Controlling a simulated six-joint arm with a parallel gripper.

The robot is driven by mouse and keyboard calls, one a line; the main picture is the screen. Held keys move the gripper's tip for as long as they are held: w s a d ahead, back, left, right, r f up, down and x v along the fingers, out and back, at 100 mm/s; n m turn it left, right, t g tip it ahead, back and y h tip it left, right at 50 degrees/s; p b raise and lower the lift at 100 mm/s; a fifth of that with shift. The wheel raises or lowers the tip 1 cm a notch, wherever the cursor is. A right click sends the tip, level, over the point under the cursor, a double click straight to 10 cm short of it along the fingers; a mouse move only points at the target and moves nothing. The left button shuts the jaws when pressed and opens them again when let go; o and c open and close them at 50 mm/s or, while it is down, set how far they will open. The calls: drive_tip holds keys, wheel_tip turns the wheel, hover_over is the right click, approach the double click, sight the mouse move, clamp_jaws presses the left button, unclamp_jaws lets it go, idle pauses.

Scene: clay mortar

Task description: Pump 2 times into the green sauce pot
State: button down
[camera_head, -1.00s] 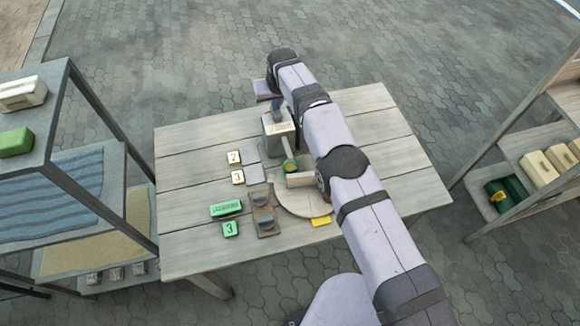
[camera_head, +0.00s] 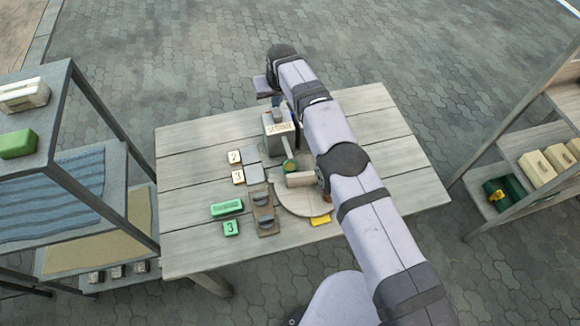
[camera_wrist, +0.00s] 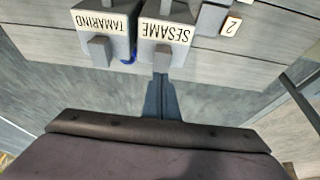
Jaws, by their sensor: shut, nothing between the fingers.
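A grey dispenser box labelled SESAME stands at the back of the table in the head view (camera_head: 278,128) and shows upside down in the wrist view (camera_wrist: 166,32). A grey upright pump piece (camera_wrist: 162,58) projects from it. The green sauce pot (camera_head: 289,167) sits at the end of the bar running forward from this dispenser. My gripper (camera_wrist: 161,82) is shut and empty, its dark fingers pointing at the SESAME pump piece; contact cannot be told. A TAMARIND dispenser (camera_wrist: 103,25) stands beside it, hidden by my arm in the head view.
A round board (camera_head: 300,200) with a pale block (camera_head: 300,180) lies in front of the dispensers. Number tiles 2 (camera_head: 234,157) and 3 (camera_head: 238,177), a green block (camera_head: 227,208) and a brown switch panel (camera_head: 264,212) lie left. Shelves flank the table.

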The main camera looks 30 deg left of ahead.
drive_tip(key=shift+r+p, duration=1.6)
drive_tip(key=shift+r, duration=0.45)
drive_tip(key=shift+f, duration=0.1)
drive_tip(key=shift+w+d, duration=0.15)
drive_tip(key=w+d+r+m+h, duration=0.1)
drive_tip(key=w+d+r, duration=0.15)
drive_tip(key=d, duration=0.55)
drive_tip(key=w+d+r+m, duration=0.1)
drive_tip(key=w+d+r, duration=0.15)
drive_tip(key=d, duration=0.45)
drive_tip(key=s+d+r+m+g+h+b, duration=0.1)
drive_tip(key=d, duration=0.7)
drive_tip(key=s+d+r+m+b, duration=0.1)
drive_tip(key=s+d, duration=0.1)
drive_tip(key=d, duration=0.6)
drive_tip(key=s+d+m+g+h, duration=0.1)
drive_tip(key=s+d+m, duration=0.2)
drive_tip(key=s+d, duration=0.8)
drive_tip(key=s+d+f+m, duration=0.1)
drive_tip(key=s+d, duration=0.4)
drive_tip(key=s, duration=0.2)
drive_tip(key=s+d+f+m+g, duration=0.1)
drive_tip(key=s+d+f, duration=0.1)
drive_tip(key=s+d, duration=0.3)
drive_tip(key=s, duration=0.3)
drive_tip(key=shift+s+d+f+b, duration=0.2)
drive_tip(key=shift+d+f+b, duration=0.1)
drive_tip(key=shift+b, duration=0.1)
